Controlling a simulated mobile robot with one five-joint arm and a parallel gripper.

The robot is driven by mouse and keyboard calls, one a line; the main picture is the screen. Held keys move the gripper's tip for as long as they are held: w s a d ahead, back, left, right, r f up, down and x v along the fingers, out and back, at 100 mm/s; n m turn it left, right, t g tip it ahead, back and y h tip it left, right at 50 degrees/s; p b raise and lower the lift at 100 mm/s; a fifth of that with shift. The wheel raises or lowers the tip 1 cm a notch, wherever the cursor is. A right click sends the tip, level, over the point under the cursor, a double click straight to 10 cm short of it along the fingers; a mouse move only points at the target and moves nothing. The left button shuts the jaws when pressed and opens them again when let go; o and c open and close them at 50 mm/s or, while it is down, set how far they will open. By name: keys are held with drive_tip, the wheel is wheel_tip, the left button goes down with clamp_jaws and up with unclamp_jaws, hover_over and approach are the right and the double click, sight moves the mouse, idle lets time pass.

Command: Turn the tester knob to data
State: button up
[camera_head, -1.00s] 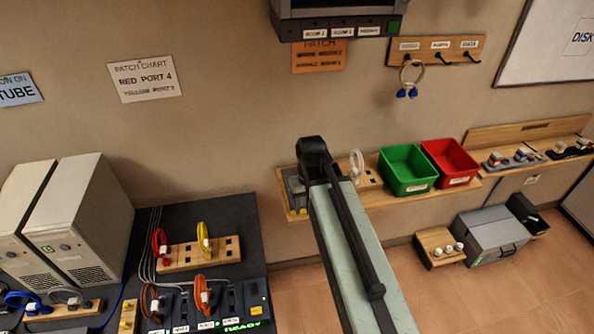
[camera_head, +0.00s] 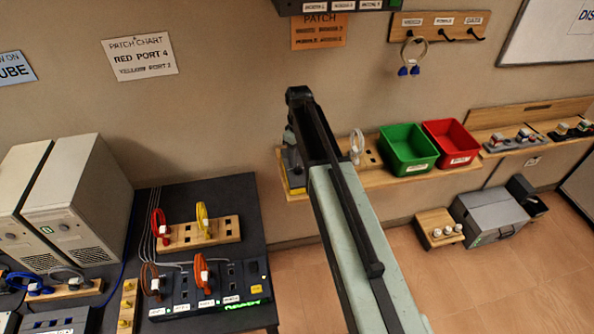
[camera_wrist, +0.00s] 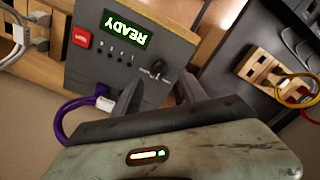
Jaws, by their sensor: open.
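The tester is a dark grey box (camera_wrist: 95,65) in the wrist view, with a lit green READY display (camera_wrist: 127,29) and a red button (camera_wrist: 81,37). Its black knob (camera_wrist: 157,74) sits low on the panel, with small labels beside it, too small to read surely. My gripper (camera_wrist: 160,86) is open, its two dark fingers apart on either side of the knob. I cannot tell whether they touch it. In the head view the tester (camera_head: 292,162) shows only in part at the shelf's left end, behind my arm; the gripper is hidden there.
A purple cable (camera_wrist: 68,118) loops beside the tester in the wrist view. Green (camera_head: 408,148) and red (camera_head: 451,143) bins stand to the right on the wooden shelf (camera_head: 350,183). A dark table (camera_head: 235,200) with cables and a patch panel stands to the left.

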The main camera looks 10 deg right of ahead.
sight(298, 167)
wheel_tip(298, 167, down, 5)
drive_tip(key=b, duration=0.4)
drive_tip(key=shift+f, duration=0.2)
drive_tip(key=shift+r, duration=0.15)
clamp_jaws()
drive_tip(key=shift+a, duration=0.2)
drive_tip(key=shift+d, duration=0.15)
